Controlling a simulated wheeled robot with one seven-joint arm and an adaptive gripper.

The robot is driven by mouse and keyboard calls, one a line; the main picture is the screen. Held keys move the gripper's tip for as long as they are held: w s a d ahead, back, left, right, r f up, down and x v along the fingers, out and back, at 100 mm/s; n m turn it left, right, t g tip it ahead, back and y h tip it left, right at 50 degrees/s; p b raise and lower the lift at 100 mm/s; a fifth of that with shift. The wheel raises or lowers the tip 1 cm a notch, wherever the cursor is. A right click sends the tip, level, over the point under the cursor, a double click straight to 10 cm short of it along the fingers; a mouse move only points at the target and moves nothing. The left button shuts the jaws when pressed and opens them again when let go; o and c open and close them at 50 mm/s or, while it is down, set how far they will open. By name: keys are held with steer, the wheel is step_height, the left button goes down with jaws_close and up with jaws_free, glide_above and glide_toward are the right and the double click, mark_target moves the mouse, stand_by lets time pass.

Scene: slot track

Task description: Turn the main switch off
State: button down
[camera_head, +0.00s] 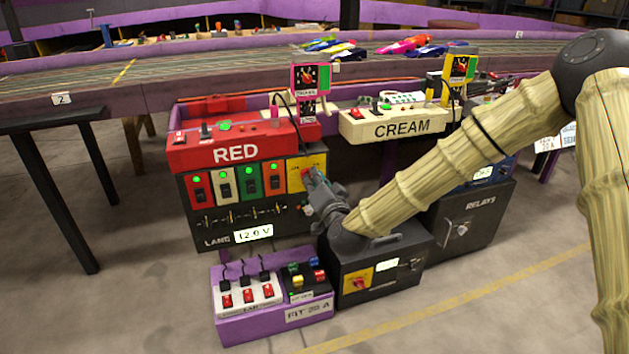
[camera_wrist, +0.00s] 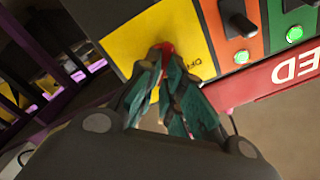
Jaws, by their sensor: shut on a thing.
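The main switch is a red knob (camera_wrist: 167,48) on a yellow plate (camera_wrist: 190,35) at the right end of the RED control box. In the head view the yellow plate (camera_head: 296,178) is partly covered by my gripper. My gripper (camera_wrist: 165,60) is at the knob, with its two teal-lined fingers shut on it. In the head view my gripper (camera_head: 311,177) reaches up to the plate from the lower right. Lettering beside the knob reads "OFF" in the wrist view. The knob's exact angle is hidden by the fingers.
Left of the plate are several lane switches (camera_head: 240,182) with lit green lamps. A 12.0 V display (camera_head: 253,233) sits below. A black box (camera_head: 375,268) with another red knob (camera_head: 360,284) and a purple pit box (camera_head: 271,306) stand below my gripper. The CREAM panel (camera_head: 400,127) is to the right.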

steer(key=shift+p, duration=0.35)
steer(key=n+p, duration=0.2)
steer(key=n, duration=0.1)
steer(key=n+p, duration=0.6)
steer(key=shift+s+a+r, duration=0.1)
steer(key=shift+a+r, duration=0.2)
steer(key=shift+a, duration=0.05)
steer(key=n+p, duration=0.1)
steer(key=n, duration=0.1)
steer(key=n+p, duration=0.1)
steer(key=n, duration=0.1)
steer(key=shift+s+a+f+n, duration=0.1)
steer(key=shift+a+n, duration=0.1)
steer(key=shift+n, duration=0.2)
steer(key=shift+f+n+p, duration=0.15)
steer(key=shift+n+p, duration=0.7)
steer(key=shift+n, duration=1.15)
steer(key=c, duration=1.6)
jaws_free()
steer(key=shift+f, duration=0.1)
